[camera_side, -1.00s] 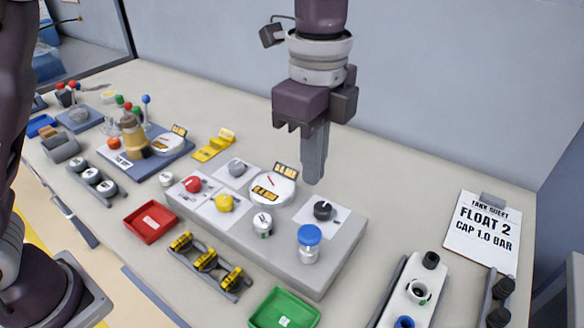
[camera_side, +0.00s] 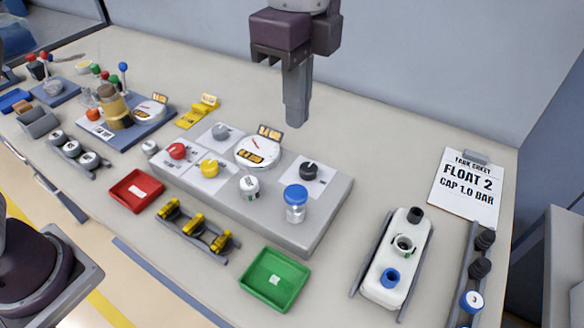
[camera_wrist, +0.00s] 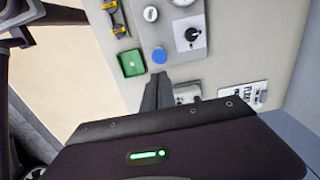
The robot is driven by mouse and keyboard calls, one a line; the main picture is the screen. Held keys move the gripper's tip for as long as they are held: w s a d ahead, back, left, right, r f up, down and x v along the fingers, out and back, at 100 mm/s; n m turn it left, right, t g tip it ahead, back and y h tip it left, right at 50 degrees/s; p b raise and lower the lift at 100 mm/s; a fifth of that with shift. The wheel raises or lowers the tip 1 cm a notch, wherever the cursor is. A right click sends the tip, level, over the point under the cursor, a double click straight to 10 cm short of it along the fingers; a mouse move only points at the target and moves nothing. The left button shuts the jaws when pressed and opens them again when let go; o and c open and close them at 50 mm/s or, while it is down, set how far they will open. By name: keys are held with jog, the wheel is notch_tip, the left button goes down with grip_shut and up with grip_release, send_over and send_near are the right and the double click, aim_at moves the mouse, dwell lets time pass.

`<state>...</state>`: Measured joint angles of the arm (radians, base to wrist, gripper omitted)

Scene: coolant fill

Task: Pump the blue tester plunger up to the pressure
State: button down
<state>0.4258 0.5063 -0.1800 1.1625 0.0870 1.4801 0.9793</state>
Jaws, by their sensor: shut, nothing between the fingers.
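The blue-topped tester plunger (camera_side: 296,196) stands upright on a clear body at the front right of the grey tester block (camera_side: 320,228). Its blue cap also shows in the wrist view (camera_wrist: 159,55). A round white gauge (camera_side: 258,151) with a red needle sits at the back of the block; its reading is too small to tell. My gripper (camera_side: 296,122) is shut and empty, pointing down above and behind the block, apart from the plunger. In the wrist view the fingers (camera_wrist: 157,88) show just below the blue cap.
Black, red, yellow and grey knobs sit on the block, with a white cap (camera_side: 249,187) near its front. A green tray (camera_side: 274,279) and a red tray (camera_side: 137,191) lie in front. A white tank (camera_side: 385,285) and a card reading "FLOAT 2, CAP 1.0 BAR" (camera_side: 466,188) are at the right.

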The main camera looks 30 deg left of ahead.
aim_at(295, 191)
notch_tip(295, 191, down, 14)
jog(key=shift+f, duration=0.1)
dwell(0.4)
jog(key=shift+f, duration=1.4)
jog(key=shift+a, duration=0.1)
notch_tip(295, 191, up, 14)
jog(key=shift+r, duration=0.25)
dwell(0.7)
